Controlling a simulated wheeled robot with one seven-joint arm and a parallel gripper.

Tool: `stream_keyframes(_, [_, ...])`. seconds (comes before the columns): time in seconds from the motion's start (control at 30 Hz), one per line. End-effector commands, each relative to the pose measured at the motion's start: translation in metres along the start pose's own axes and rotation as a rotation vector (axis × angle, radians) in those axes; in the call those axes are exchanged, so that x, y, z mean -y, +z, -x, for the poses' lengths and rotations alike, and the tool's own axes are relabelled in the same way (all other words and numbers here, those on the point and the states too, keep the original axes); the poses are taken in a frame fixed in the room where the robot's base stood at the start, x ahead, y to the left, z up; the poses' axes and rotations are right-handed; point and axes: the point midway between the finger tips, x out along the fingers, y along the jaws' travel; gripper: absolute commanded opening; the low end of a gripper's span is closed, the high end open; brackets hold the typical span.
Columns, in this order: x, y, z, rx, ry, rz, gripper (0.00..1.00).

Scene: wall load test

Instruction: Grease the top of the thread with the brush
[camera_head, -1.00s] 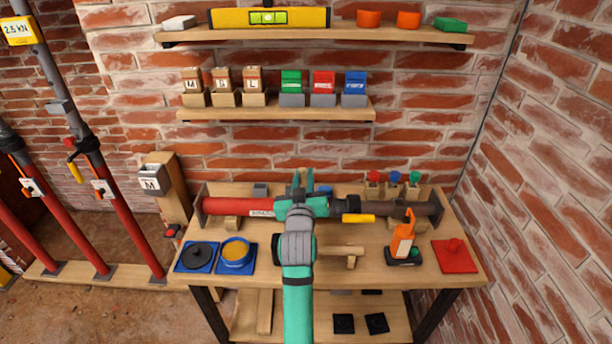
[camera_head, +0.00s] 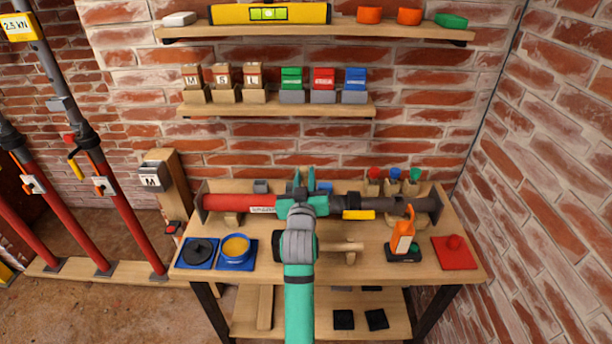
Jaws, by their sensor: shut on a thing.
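A prop lies along the back of the workbench. It has a red tube (camera_head: 240,203) on the left and a dark grey threaded part (camera_head: 378,204) with a yellow handle (camera_head: 358,215) on the right. My gripper (camera_head: 304,180) is over the middle of the prop, its fingertips pointing to the wall. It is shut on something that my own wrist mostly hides. I cannot make out the brush or whether it touches the thread. An open blue pot with yellow grease (camera_head: 236,247) stands at the front left.
A black lid (camera_head: 199,251) lies left of the pot. A wooden handle (camera_head: 345,247) lies right of my arm. An orange tool (camera_head: 403,235) and a red plate (camera_head: 454,252) stand at the right. Shelves (camera_head: 280,108) hang above.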

Motion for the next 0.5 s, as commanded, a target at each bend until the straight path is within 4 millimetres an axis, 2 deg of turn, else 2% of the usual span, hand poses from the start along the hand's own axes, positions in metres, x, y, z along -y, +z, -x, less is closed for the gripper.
stream_keyframes(0.5, [-0.0032, 0.0099, -0.0004, 0.001, 0.006, 0.000, 0.00])
